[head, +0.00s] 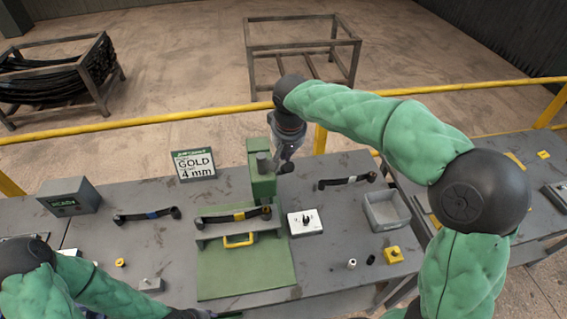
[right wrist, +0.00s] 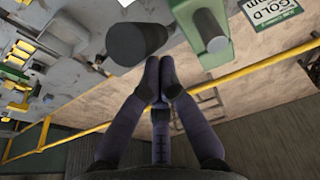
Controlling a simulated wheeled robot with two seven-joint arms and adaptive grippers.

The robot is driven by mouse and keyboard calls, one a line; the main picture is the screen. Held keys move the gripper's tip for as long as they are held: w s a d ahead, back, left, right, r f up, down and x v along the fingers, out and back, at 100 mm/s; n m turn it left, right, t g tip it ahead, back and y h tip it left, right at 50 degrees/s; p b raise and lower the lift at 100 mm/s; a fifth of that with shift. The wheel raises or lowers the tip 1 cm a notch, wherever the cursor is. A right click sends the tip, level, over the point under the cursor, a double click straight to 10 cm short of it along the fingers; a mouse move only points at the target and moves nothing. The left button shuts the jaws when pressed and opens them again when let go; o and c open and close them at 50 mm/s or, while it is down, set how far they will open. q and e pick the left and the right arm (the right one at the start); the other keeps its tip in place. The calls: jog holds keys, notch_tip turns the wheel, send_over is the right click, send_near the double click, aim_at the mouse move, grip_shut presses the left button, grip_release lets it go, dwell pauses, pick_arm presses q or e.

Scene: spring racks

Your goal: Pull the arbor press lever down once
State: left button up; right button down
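The green arbor press (head: 262,186) stands at the back middle of the workbench, with a grey cylinder on top. Its lever ends in a dark round knob (head: 286,168) on the press's right side. The knob is large in the right wrist view (right wrist: 137,43), beside the green press body (right wrist: 209,45). My right gripper (head: 286,158) points down at the knob from above. In the right wrist view its fingertips (right wrist: 158,80) are together with nothing seen between them, close to the knob; contact is unclear. My left gripper (head: 196,314) is mostly cut off at the bottom edge.
A sign reading GOLD 4 mm (head: 194,163) stands left of the press. A green fixture plate (head: 246,272) with a dark bar lies in front. A grey bin (head: 387,212), a white switch box (head: 305,223) and a yellow block (head: 393,255) are to the right. A yellow rail (head: 130,122) runs behind.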

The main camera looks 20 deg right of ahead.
aim_at(288, 171)
dwell(0.4)
jog(key=shift+s+a+f+b, duration=0.2)
jog(key=shift+s+f+b, duration=0.6)
jog(key=shift+b, duration=0.05)
jog(key=shift+s+a+f+b, duration=0.2)
jog(key=shift+s+f+b, duration=0.55)
jog(key=shift+b, duration=0.1)
jog(key=shift+f, duration=0.1)
jog(key=shift+s+a+f+b, duration=0.15)
jog(key=shift+s+f+b, duration=0.4)
jog(key=shift+f+b, duration=0.35)
jog(key=shift+s+a+f+b, duration=0.15)
jog(key=shift+s+f+b, duration=0.4)
jog(key=shift+f+b, duration=0.35)
jog(key=shift+s+a+f+b, duration=0.1)
jog(key=shift+s+f+b, duration=0.15)
jog(key=shift+f+b, duration=0.4)
jog(key=shift+s+a+f+b, duration=0.1)
jog(key=shift+s+f+b, duration=0.1)
jog(key=shift+f+b, duration=0.45)
jog(key=shift+s+f+b, duration=0.25)
jog(key=shift+f+b, duration=0.25)
jog(key=shift+f, duration=0.3)
jog(key=shift+s+f+b, duration=0.2)
jog(key=shift+f+b, duration=1.55)
jog(key=shift+f, duration=0.45)
